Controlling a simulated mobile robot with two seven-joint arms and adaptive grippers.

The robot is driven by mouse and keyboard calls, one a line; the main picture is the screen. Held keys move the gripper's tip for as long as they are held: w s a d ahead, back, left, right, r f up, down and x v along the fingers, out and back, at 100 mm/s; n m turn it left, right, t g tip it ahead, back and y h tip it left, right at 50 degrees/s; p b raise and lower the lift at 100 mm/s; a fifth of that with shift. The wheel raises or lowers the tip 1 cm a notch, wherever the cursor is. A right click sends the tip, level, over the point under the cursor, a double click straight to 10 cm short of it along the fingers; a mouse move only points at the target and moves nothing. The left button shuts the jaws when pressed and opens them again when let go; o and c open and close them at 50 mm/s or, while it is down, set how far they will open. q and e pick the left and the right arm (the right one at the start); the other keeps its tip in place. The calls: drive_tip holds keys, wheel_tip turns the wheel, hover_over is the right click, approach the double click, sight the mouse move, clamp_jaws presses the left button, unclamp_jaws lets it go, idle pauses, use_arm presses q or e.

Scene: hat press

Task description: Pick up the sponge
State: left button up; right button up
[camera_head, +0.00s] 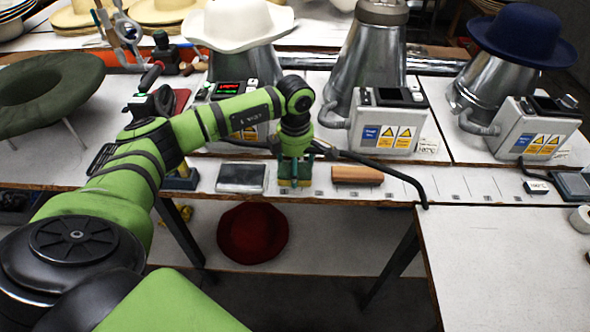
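A brown-orange block (357,175), which looks like the sponge, lies on the front strip of the white workbench. My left gripper (293,182) points down at the bench's front edge, to the left of the block and apart from it. Its green fingers are small and seen from behind, so I cannot tell whether they are open or whether anything is between them. My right gripper is out of view.
A grey flat pad (241,178) lies left of my gripper. Behind stand metal cones with a white hat (240,25) and a blue hat (524,35), and control boxes (388,122). A black hose (395,172) curves past the block. A white table (510,270) at right is mostly clear.

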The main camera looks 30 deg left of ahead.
sight(300, 168)
use_arm(q)
drive_tip(key=shift+r, duration=0.4)
drive_tip(key=r, duration=0.2)
drive_tip(key=d+r+b, duration=0.1)
drive_tip(key=shift+d+r, duration=0.1)
drive_tip(key=shift+r, duration=0.25)
drive_tip(key=d+r+b, duration=0.2)
drive_tip(key=d+r, duration=0.4)
drive_tip(key=d, duration=0.4)
drive_tip(key=shift+d+r, duration=0.2)
drive_tip(key=shift+d, duration=0.05)
